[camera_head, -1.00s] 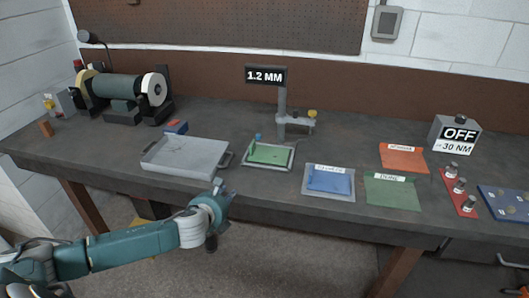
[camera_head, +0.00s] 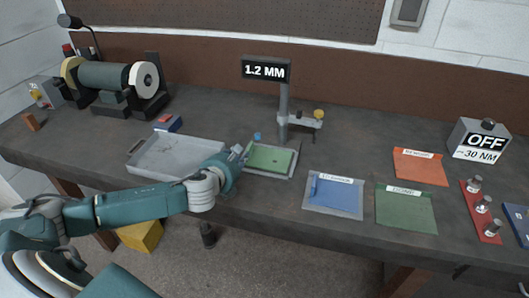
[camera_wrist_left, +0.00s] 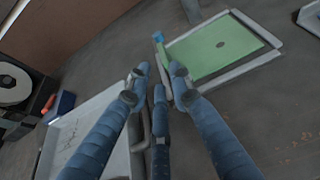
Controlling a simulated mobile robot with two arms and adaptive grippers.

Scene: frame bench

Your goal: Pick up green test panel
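The green test panel (camera_head: 270,157) lies flat in a light grey frame (camera_head: 270,174) on the bench, below the 1.2 MM gauge. It has a small dark spot in its middle. A small blue piece (camera_head: 257,136) sits at the frame's back left corner. My left gripper (camera_head: 238,152) is just left of the frame, close to its edge. In the left wrist view the panel (camera_wrist_left: 213,47) lies beyond the fingertips, to the right. My right gripper is not in view.
A grey tray (camera_head: 180,160) lies left of the frame, partly under my left gripper. The gauge stand (camera_head: 284,105) rises behind the panel. Blue (camera_head: 335,195), green (camera_head: 405,209) and orange (camera_head: 420,167) labelled mats lie to the right. A grinder (camera_head: 110,80) stands at back left.

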